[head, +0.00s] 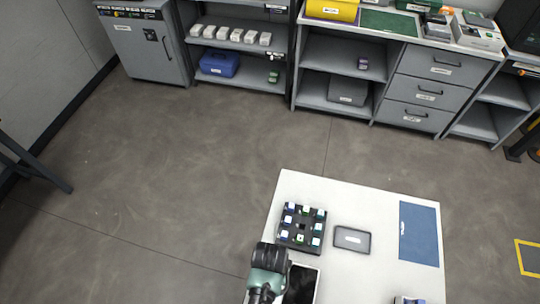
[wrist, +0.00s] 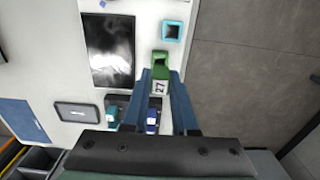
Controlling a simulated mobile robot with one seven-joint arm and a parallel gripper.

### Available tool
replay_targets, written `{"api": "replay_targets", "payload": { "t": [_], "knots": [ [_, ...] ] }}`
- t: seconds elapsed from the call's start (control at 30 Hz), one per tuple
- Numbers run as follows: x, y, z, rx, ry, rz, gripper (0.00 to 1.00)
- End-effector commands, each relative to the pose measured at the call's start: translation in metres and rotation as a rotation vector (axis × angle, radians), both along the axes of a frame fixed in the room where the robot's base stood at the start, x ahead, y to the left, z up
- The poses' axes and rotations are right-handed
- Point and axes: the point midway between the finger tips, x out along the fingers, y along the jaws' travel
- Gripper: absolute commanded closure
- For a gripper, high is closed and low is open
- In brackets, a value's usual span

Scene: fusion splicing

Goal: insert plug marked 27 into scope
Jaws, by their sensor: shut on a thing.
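My gripper (wrist: 161,80) is shut on a green plug (wrist: 160,60), whose white label reads 27. The plug sticks out past the fingertips. A device with a dark glossy screen (wrist: 110,45), which looks like the scope, lies beside the plug in the wrist view. A teal-rimmed square opening (wrist: 172,31) is just beyond the plug's tip, and a gap shows between them in the picture. I cannot tell the plug's height above it. In the head view the dark screen (head: 300,285) is at the bottom, partly cut off, next to my arm; the plug is hidden there.
A black holder (head: 302,228) with several plugs stands on the white table (head: 375,270). A grey tray (head: 352,239) and a blue mat (head: 419,233) lie to its right. Shelves and drawers (head: 420,95) stand at the back, across open floor.

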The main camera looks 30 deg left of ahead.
Motion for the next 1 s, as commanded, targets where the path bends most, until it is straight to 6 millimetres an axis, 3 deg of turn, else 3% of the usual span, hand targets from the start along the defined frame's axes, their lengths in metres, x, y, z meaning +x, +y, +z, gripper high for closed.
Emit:
{"api": "replay_targets", "payload": {
  "t": [1.0],
  "knots": [
    [0.001, 0.000, -0.017, 0.000, -0.001, 0.000, 1.00]
  ]
}}
